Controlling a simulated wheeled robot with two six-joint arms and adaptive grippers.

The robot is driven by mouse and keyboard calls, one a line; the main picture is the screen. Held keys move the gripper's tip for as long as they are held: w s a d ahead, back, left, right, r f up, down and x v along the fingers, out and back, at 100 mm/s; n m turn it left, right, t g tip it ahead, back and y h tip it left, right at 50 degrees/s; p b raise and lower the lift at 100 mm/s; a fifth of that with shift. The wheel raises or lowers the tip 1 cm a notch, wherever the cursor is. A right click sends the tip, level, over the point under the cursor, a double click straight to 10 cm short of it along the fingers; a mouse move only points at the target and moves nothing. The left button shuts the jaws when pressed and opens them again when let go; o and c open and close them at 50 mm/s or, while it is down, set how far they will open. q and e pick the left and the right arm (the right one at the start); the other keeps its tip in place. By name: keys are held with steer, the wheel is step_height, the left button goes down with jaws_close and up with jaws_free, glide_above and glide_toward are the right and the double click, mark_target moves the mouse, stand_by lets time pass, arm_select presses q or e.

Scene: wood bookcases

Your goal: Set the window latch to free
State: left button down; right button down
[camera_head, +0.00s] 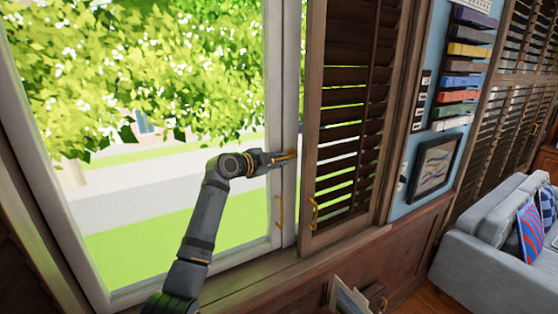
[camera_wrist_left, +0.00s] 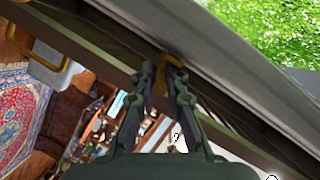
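The window latch is a small brass lever (camera_wrist_left: 161,78) on the pale window frame, mostly covered by my fingers. My left gripper (camera_head: 284,157) reaches in front of the window to the inner upright of the frame. In the left wrist view, the two dark fingers of my left gripper (camera_wrist_left: 164,82) stand close together with the brass piece between them, and they look shut on it. The exact angle of the latch is hard to tell. My right gripper is not in view.
A brass handle (camera_head: 279,212) sits lower on the window frame, and another (camera_head: 314,213) on the brown louvred shutter (camera_head: 345,120) just right of the arm. The wooden sill (camera_head: 265,275) runs below. A grey sofa (camera_head: 490,240) stands at the right.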

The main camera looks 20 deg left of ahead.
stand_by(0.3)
arm_select(q)
steer(key=shift+r, duration=0.1)
steer(key=shift+r+g+y+p, duration=0.3)
steer(key=shift+p, duration=0.4)
steer(key=shift+w+r+m+g+p, duration=0.1)
steer(key=shift+r+m+g+p, duration=0.2)
steer(key=shift+r+g+p, duration=0.15)
steer(key=shift+w+d+r+m+g+y, duration=0.15)
steer(key=shift+r+g+y, duration=0.15)
steer(key=shift+g+y, duration=0.3)
steer(key=shift+d+r+m+g+y, duration=0.15)
steer(key=shift+r+g+y, duration=0.1)
steer(key=shift+g+y, duration=0.35)
steer(key=shift+w+d+r+g+y, duration=0.15)
steer(key=shift+r+g+y, duration=0.3)
steer(key=shift+g, duration=0.3)
